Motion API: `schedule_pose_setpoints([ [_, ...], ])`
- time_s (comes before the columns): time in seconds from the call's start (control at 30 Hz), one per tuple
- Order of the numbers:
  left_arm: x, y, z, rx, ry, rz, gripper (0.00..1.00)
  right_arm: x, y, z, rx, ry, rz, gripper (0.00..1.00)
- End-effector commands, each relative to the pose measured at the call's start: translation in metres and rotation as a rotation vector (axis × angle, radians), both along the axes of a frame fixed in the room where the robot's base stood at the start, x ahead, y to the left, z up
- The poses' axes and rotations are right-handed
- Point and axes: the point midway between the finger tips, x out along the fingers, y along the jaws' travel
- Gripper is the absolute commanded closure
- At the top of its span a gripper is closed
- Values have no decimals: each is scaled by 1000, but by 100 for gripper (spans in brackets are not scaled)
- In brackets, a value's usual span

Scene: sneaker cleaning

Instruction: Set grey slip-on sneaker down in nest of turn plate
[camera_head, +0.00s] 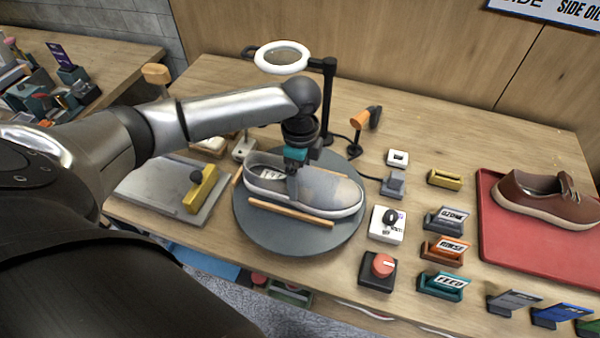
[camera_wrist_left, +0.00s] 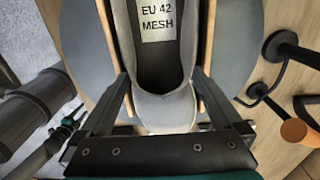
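The grey slip-on sneaker (camera_head: 330,191) is on the round dark turn plate (camera_head: 262,232), upright, with its toe to the right. It lies between the wooden rails (camera_head: 290,213) of the nest; whether its sole rests fully on the plate is hard to tell. My left gripper (camera_head: 293,180) reaches down over the middle of the shoe. In the left wrist view its two fingers (camera_wrist_left: 160,85) press against both sides of the sneaker (camera_wrist_left: 165,106), below the insole label "EU 42 MESH". My right gripper is not in view.
A ring lamp (camera_head: 281,57) on a black stand is behind the plate. A grey board with a yellow block (camera_head: 201,190) is at left. Switches, a red knob (camera_head: 379,268) and labelled holders stand at right. A brown shoe (camera_head: 545,196) sits on a red tray (camera_head: 500,238).

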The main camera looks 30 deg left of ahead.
Motion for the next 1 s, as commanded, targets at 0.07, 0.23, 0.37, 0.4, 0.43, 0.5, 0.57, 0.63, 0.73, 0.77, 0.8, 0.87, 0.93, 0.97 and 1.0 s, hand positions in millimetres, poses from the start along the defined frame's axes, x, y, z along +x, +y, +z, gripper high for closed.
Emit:
schedule_pose_setpoints([
  [0.07, 0, 0, 0, 0, 0, 0, 0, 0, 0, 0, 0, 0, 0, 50],
  [0.23, 1, 0, 13, -1, -2, 0, 0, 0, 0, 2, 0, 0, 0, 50],
  [0.37, 1, 0, 38, 0, -4, 0, 0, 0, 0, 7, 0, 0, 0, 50],
  [0.4, 1, 0, 47, 0, -4, -1, 0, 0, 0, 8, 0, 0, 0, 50],
  [0.43, 2, 0, 54, -1, -5, -1, 0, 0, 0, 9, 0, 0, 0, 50],
  [0.5, 2, 0, 70, -1, -4, 0, 0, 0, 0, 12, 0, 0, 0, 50],
  [0.57, 1, 0, 82, 0, -5, 0, 0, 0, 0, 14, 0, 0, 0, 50],
  [0.63, 1, 0, 95, -1, -4, 0, 0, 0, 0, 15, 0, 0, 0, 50],
  [0.73, 1, 0, 109, -1, -2, 1, 0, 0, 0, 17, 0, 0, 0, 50],
  [0.77, 1, 0, 113, -1, -1, 1, 0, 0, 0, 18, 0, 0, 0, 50],
  [0.8, 1, 0, 116, -1, -1, 1, 0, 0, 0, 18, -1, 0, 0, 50],
  [0.87, 1, 0, 120, -1, -1, 1, 0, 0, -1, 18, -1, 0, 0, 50],
  [0.93, 1, 0, 123, -1, -1, 1, 0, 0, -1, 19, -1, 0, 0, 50],
  [0.97, 1, 0, 123, -1, 0, 1, 0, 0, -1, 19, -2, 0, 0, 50],
  [1.0, 1, 0, 124, -1, 0, 1, 0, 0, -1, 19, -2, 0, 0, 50],
])
